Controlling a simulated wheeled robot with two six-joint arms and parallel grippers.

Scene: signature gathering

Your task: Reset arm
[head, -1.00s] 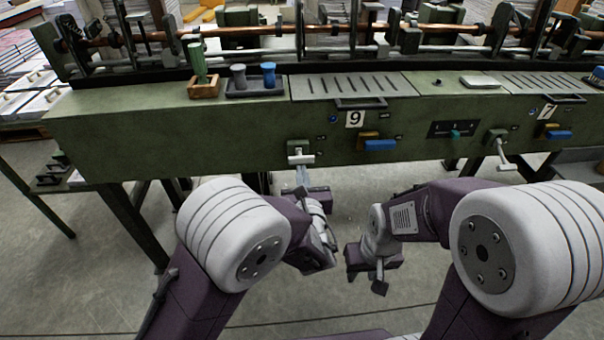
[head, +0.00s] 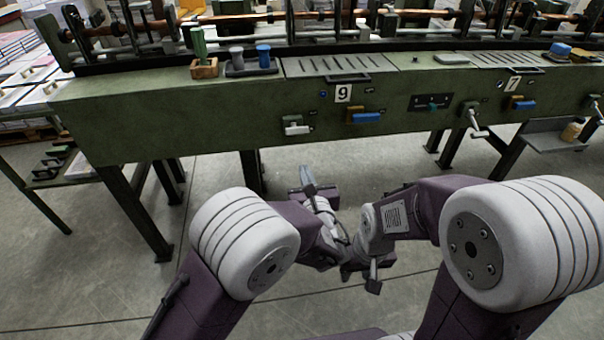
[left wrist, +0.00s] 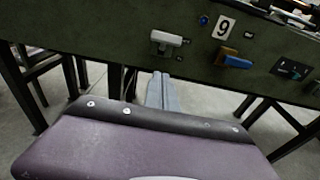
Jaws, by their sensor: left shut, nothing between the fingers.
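My left gripper (head: 306,178) reaches forward over the floor, in front of and below the green machine, with its grey fingers together and empty. In the left wrist view its closed fingers (left wrist: 163,92) point up, just below a pale lever handle (left wrist: 168,39) and apart from it. The same handle (head: 296,127) shows in the head view on the machine front. My right gripper (head: 373,278) is folded inward and points down near the left wrist; its fingers are too small and dark to tell if they are open. No object is seen in it.
The long green machine (head: 215,125) stands ahead with a 9 plate (head: 343,93), blue-ended levers (head: 365,117) and a 7 plate (head: 512,84). A low side table (head: 50,162) is at left. Grey floor (head: 110,240) is clear between my arms and the machine.

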